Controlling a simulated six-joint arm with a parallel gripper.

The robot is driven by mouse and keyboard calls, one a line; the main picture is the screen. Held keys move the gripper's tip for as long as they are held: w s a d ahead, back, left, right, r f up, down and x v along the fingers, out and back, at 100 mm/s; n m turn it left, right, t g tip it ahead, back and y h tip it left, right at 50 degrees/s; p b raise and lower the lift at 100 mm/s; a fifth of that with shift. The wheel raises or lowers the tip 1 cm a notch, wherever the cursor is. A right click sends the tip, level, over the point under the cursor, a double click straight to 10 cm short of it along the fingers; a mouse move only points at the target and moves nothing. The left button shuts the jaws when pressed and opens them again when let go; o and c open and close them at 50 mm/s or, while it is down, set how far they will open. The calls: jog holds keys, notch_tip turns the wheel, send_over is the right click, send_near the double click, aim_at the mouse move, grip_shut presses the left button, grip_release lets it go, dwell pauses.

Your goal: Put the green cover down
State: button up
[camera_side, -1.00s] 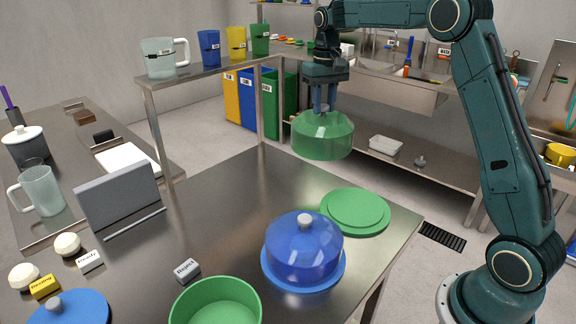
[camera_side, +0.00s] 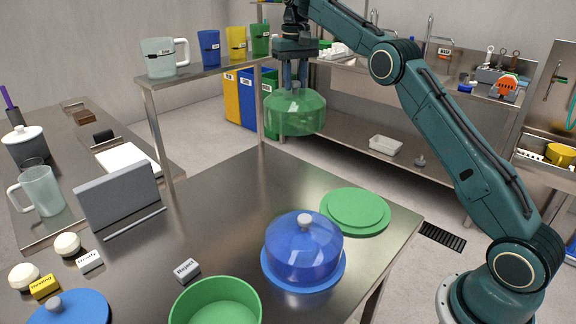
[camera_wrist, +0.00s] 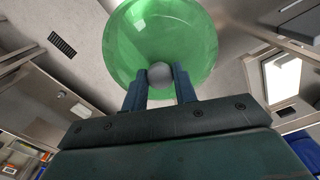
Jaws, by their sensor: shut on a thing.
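The green cover (camera_side: 295,113) is a translucent dome held up in the air above the far part of the steel table. My gripper (camera_side: 294,88) is shut on the cover's knob at its top. In the wrist view the grey knob (camera_wrist: 159,75) sits between the two fingers, with the green cover (camera_wrist: 160,35) beyond it. A green round plate (camera_side: 354,209) lies on the table at the right, with nothing on it. It is apart from the cover, nearer the camera and to the right.
A blue dome (camera_side: 304,246) stands on a blue plate near the table's right edge. A green bowl (camera_side: 216,302) is at the front. A "Reject" block (camera_side: 187,270) and a grey panel (camera_side: 119,195) stand leftward. The steel table's (camera_side: 240,195) middle and back are clear.

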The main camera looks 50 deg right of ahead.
jog(key=shift+w+a+r, duration=0.35)
jog(key=shift+w+a, duration=0.05)
jog(key=shift+a, duration=0.2)
jog(key=shift+f, duration=0.2)
notch_tip(320, 180, down, 15)
jog(key=shift+f, duration=0.15)
dwell(1.1)
jog(key=shift+f, duration=0.1)
jog(key=shift+f, duration=2.1)
jog(key=o, duration=1)
jog(key=shift+c, duration=0.2)
